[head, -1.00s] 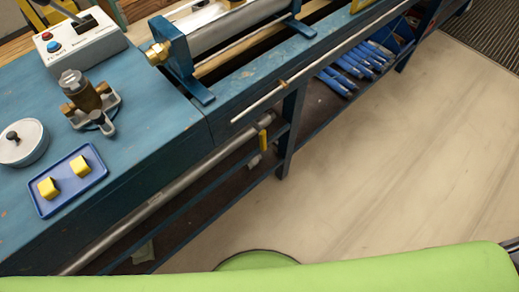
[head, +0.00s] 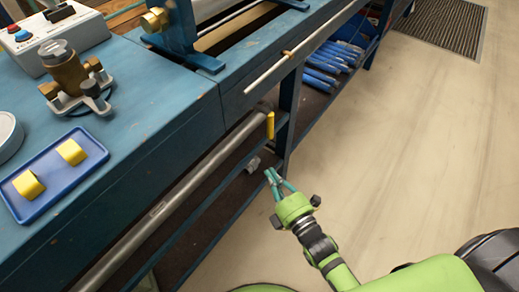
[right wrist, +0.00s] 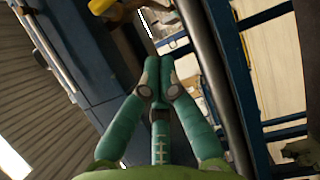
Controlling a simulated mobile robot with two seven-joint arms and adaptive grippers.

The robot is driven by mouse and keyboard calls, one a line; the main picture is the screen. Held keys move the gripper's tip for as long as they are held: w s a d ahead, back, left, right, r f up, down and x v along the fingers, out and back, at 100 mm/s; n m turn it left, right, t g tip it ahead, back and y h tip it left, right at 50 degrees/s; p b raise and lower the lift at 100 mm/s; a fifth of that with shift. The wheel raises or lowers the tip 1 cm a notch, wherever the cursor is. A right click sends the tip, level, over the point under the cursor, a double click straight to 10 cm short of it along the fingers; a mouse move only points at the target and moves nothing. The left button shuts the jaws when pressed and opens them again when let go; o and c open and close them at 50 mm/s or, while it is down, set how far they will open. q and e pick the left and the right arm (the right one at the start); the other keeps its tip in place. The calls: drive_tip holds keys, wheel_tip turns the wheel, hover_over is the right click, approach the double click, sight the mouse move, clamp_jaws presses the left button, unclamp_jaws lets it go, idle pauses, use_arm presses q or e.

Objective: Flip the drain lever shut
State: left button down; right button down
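The drain lever (head: 270,125) is a small yellow handle at the far end of the grey pipe (head: 190,185) under the bench's front edge. In the head view it points up and down, across the line of the pipe. My right gripper (head: 273,174) is below the lever and clear of it, beside the lower shelf. A yellow piece, which looks like the lever, is cut off at the top edge of the right wrist view (right wrist: 100,5). In that view the green fingers (right wrist: 159,62) are together with nothing between them. My left gripper is out of view.
The blue bench (head: 150,110) holds a brass valve fitting (head: 72,80), a blue tray (head: 45,185) with two yellow blocks, and a control box (head: 55,35). A metal rod (head: 265,75) juts along the bench front. A bench leg (head: 290,110) stands close to the lever.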

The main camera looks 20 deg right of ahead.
drive_tip(key=shift+d, duration=0.1)
drive_tip(key=shift+w, duration=0.15)
use_arm(q)
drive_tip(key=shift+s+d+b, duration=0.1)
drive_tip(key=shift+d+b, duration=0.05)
drive_tip(key=shift+b, duration=0.3)
use_arm(e)
drive_tip(key=w+d, duration=0.1)
drive_tip(key=w, duration=1)
drive_tip(key=shift+w+r, duration=0.2)
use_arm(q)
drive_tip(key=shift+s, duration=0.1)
use_arm(e)
drive_tip(key=shift+d, duration=0.15)
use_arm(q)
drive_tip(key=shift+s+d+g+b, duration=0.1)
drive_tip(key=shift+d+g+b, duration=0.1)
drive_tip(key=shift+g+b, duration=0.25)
use_arm(e)
drive_tip(key=shift+w+d+f+n, duration=0.15)
drive_tip(key=shift+d+n, duration=0.1)
drive_tip(key=shift+n, duration=0.05)
